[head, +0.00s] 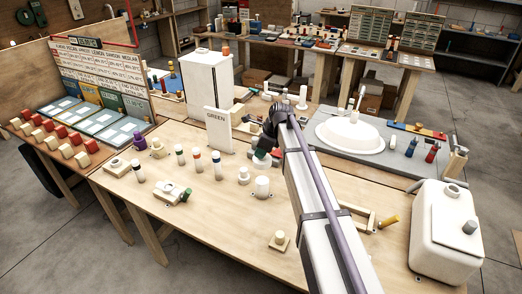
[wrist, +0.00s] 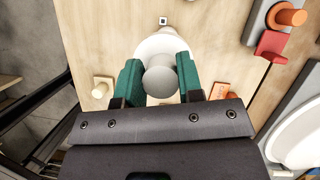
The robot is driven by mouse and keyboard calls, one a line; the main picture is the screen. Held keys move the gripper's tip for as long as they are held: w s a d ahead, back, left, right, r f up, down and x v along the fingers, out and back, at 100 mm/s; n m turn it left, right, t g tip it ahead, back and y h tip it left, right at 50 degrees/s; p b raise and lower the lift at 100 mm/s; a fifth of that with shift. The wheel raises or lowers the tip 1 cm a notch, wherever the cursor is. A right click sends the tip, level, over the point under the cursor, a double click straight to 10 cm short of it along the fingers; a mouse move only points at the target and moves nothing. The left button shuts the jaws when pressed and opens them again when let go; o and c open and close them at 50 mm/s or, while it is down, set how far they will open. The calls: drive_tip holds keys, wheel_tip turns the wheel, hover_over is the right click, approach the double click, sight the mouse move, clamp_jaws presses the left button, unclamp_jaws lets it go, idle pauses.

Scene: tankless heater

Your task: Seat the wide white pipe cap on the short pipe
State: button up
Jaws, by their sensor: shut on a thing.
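The wide white pipe cap (wrist: 163,44) shows in the wrist view as a broad white disc with a round, greyish knob on top. My gripper (wrist: 160,80) has its two green fingers closed on either side of the knob. In the head view my gripper (head: 263,154) is over the middle of the wooden table, partly hidden by my arm, with some white of the cap beneath it. The cap hides what is directly below it. I cannot tell for sure which white fitting is the short pipe, nor whether the cap touches anything.
A basin (head: 350,134) and a white tank (head: 446,230) lie to the right. The front-left tabletop has free room.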

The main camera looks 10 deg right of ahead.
drive_tip(key=shift+f+b, duration=2.2)
drive_tip(key=shift+f, duration=0.2)
drive_tip(key=shift+f+b, duration=1.7)
drive_tip(key=shift+f+b, duration=1.5)
drive_tip(key=o, duration=1.2)
